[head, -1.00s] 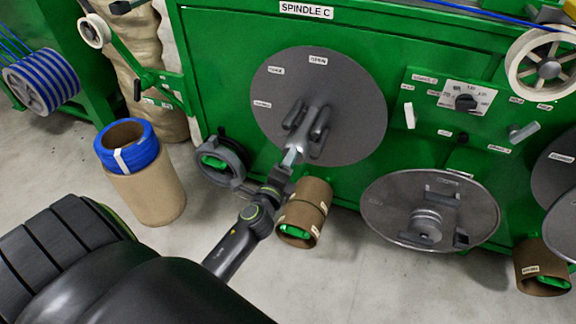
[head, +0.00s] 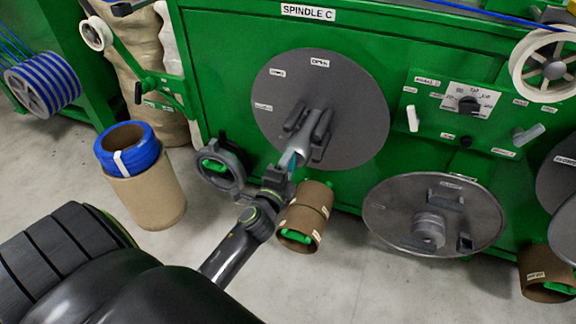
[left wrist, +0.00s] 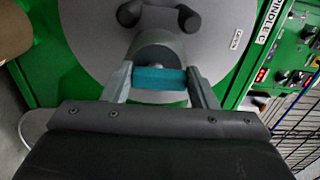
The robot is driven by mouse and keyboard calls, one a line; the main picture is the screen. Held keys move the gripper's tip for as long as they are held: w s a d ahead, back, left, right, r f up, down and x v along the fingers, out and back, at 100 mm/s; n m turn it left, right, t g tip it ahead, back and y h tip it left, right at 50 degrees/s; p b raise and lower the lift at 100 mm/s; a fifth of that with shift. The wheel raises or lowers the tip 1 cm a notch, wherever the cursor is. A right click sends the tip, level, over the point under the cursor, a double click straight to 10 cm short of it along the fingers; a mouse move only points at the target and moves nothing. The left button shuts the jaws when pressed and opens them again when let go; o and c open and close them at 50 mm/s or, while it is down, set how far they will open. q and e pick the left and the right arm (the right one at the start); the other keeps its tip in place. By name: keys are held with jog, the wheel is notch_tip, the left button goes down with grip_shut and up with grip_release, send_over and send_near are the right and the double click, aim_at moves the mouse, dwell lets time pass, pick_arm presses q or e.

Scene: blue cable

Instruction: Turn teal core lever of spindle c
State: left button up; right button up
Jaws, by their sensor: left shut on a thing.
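The spindle C disc (head: 350,90) is a large grey round plate on the green machine, with small white labels at its upper edge. Dark prongs (head: 322,126) stand out from its hub. The teal core lever (left wrist: 160,79) crosses between the two fingers of my left gripper (left wrist: 160,88) in the left wrist view, just below the grey hub (left wrist: 158,52). In the head view my left gripper (head: 291,160) is at the lower front of the hub and is shut on the lever, with only a sliver of teal showing. My right gripper is in neither view.
A brown cardboard tube (head: 308,206) stands close to the right of my left wrist. A dark ring fitting (head: 220,168) is to its left. A smaller grey disc (head: 385,205) is at the right. A blue-topped roll (head: 142,195) stands on the floor at the left.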

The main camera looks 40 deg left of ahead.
pick_arm(q)
jog(key=o, duration=1)
jog(key=shift+s, duration=0.15)
jog(key=b+v, duration=0.1)
jog(key=v, duration=1.6)
jog(key=shift+s+b, duration=0.1)
jog(key=shift+b, duration=0.2)
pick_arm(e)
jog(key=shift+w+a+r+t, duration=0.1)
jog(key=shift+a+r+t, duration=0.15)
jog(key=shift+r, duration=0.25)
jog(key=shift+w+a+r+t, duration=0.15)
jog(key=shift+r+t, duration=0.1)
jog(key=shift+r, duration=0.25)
pick_arm(q)
jog(key=shift+a+f, duration=0.1)
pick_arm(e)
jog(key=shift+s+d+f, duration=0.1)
